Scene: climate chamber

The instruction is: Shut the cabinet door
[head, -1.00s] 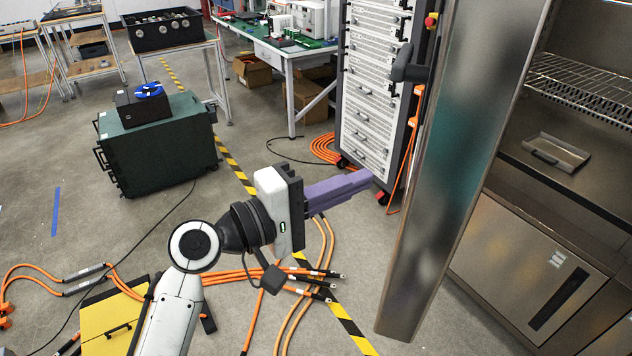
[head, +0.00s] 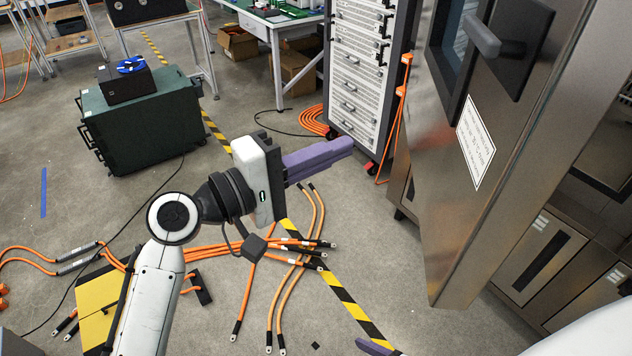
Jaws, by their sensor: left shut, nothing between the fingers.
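The cabinet door (head: 445,215) is a tall brushed-steel panel that stands open at an angle, its outer face towards me. It carries a dark handle (head: 492,40), a window (head: 450,45) and a white label (head: 475,142). The steel cabinet (head: 540,255) is behind it at the right; its opening is mostly hidden by the door. My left gripper (head: 345,148), with purple fingers, is shut and empty, left of the door and apart from it. A purple fingertip of my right gripper (head: 374,347) shows at the bottom edge; most of that gripper is out of frame.
A drawer rack (head: 355,80) on castors stands left of the door. Orange cables (head: 290,260) and a yellow case (head: 97,305) lie on the floor by my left arm. A green cabinet (head: 145,125) stands at the left. Bare floor lies below the door.

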